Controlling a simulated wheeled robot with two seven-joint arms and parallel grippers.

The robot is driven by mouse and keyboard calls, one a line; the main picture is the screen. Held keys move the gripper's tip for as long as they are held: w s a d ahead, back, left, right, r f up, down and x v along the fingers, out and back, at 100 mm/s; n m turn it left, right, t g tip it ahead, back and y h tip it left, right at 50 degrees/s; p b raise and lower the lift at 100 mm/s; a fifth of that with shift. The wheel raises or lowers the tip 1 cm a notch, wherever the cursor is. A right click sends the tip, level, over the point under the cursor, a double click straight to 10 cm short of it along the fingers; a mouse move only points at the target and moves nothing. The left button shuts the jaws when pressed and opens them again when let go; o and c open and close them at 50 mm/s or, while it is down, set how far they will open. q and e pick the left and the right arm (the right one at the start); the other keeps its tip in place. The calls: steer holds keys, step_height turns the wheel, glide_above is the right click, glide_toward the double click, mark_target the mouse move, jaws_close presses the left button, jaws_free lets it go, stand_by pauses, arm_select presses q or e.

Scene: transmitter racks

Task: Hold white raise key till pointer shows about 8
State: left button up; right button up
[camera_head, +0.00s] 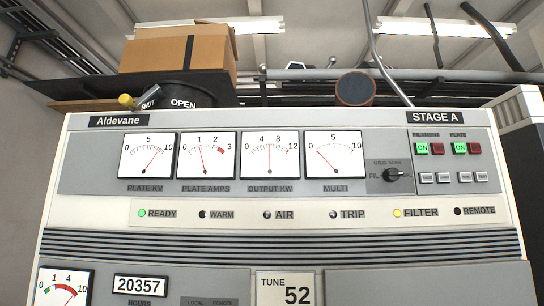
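The rack front (290,220) fills the view. Several small white keys (445,177) sit in a row at its upper right; their labels are too small to read, so I cannot tell which is raise. The PLATE KV meter (147,156) has its pointer leaning right, between 5 and 10. The OUTPUT KW meter (270,156) has a nearly upright pointer, between 4 and 8. The MULTI meter (335,156) has its pointer leaning left, near the low end. Neither gripper is in view.
Green ON buttons and red buttons (437,148) sit above the white keys, with a black rotary knob (391,174) to their left. READY is lit green and FILTER yellow. A TUNE counter (285,290) reads 52. A cardboard box (178,50) is above the rack.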

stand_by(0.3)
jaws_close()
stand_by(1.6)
